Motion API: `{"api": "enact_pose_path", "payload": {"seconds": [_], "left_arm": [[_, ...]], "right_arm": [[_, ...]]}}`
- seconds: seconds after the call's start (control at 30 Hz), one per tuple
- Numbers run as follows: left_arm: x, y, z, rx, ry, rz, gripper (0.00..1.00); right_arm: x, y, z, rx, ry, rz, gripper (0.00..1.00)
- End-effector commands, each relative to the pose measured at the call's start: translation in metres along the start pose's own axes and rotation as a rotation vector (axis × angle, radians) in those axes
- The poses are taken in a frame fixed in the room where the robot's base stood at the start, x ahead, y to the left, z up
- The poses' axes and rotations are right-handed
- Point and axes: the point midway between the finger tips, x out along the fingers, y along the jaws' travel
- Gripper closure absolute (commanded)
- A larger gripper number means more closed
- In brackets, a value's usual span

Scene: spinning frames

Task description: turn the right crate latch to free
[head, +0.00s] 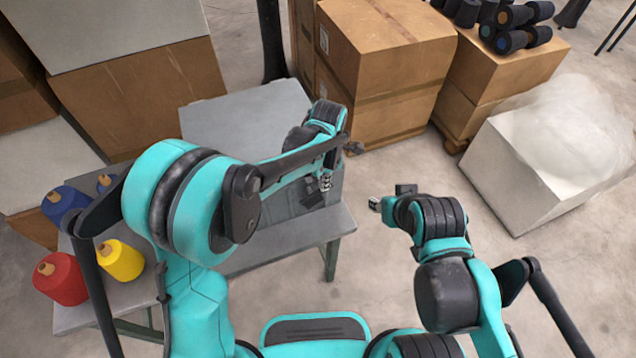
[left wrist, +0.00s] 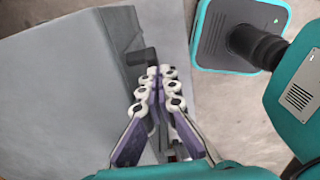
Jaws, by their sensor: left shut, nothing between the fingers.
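The grey crate (head: 235,120) stands on the table, and its pale lid (left wrist: 60,90) fills the left of the left wrist view. A dark latch handle (left wrist: 141,57) juts from the crate's front face, just beyond my left fingertips. My left gripper (head: 326,182) is at the right part of the crate's front. In the left wrist view it (left wrist: 161,72) is shut and empty, its tips at or very near the handle; contact cannot be told. My right gripper (head: 375,204) is right of the table, away from the crate, its jaws too small to read.
Red (head: 61,279), yellow (head: 121,260) and blue (head: 66,204) yarn cones stand on the table's left end. Cardboard boxes (head: 385,50) are stacked behind. A white bin of fluff (head: 530,185) stands at the right. Floor (head: 420,170) is clear between table and bin.

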Motion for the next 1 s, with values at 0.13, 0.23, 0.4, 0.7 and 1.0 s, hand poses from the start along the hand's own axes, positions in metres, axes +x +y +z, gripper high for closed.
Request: {"api": "enact_pose_path", "payload": {"seconds": [0.13,0.23,0.4,0.7,1.0], "left_arm": [[0.007,0.0,0.01,0.001,-0.001,0.0,1.0],[0.011,0.0,0.015,0.001,-0.002,0.0,1.0],[0.017,0.0,0.021,0.001,-0.002,0.0,1.0],[0.024,0.0,0.027,0.001,-0.002,0.0,1.0],[0.026,0.0,0.029,0.001,-0.002,0.0,1.0]], "right_arm": [[0.004,0.0,0.003,0.0,0.0,0.0,0.6],[0.006,0.0,0.004,0.0,0.0,0.0,0.6],[0.009,0.0,0.006,0.0,0.0,0.0,0.6],[0.012,0.0,0.009,0.0,0.0,0.0,0.6],[0.013,0.0,0.009,0.0,0.0,0.0,0.6]]}}
